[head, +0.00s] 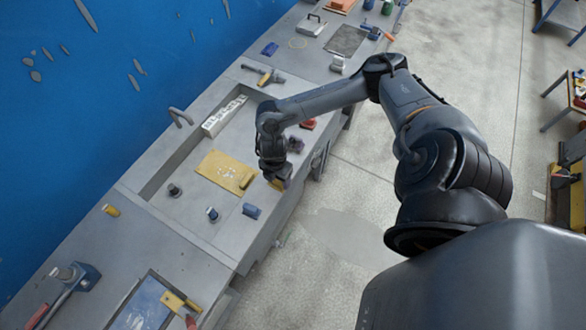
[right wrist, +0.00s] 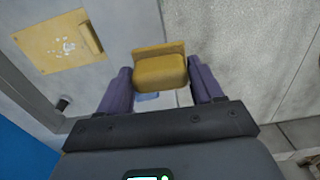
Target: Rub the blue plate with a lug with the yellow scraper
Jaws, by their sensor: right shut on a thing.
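My right gripper (head: 274,179) is shut on the yellow scraper (right wrist: 161,70), which sits between its purple fingers in the right wrist view. The gripper is over the right side of the sunken bench bed. Beside it lies a yellow plate (head: 219,170) with a raised yellow lug and white marks; it also shows in the right wrist view (right wrist: 58,47). The scraper is apart from this plate. A blue-and-white panel (head: 140,308) lies at the bottom of the head view with a yellow piece at its edge; I cannot tell whether this is the blue plate. My left gripper is out of view.
A small blue block (head: 251,211) and two dark knobs, one of them (head: 174,190), stand near the yellow plate. A white speckled bar (head: 224,116) lies along the bed's back. A blue-headed tool (head: 72,285) lies on the lower bench. The bed's front wall is close to my gripper.

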